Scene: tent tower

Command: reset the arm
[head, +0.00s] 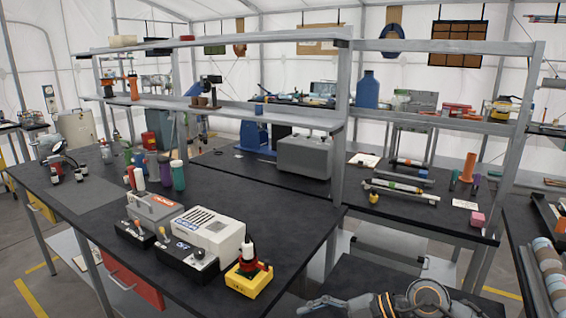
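One arm of mine shows at the bottom edge, reaching in from the right, and I take it as my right arm. Its gripper (322,304) points left, low in front of the black-topped workbench (310,215). It is small and partly cut off by the picture's lower edge, so I cannot tell whether its fingers are open or shut. I see no object in it. My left gripper is not in view.
A yellow-based device (248,281) stands at the bench's near corner, beside a white box (208,232) and a black control box (186,262). A shelf post (340,130) rises behind. Another table (520,225) stands at the right. Floor shows at lower left.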

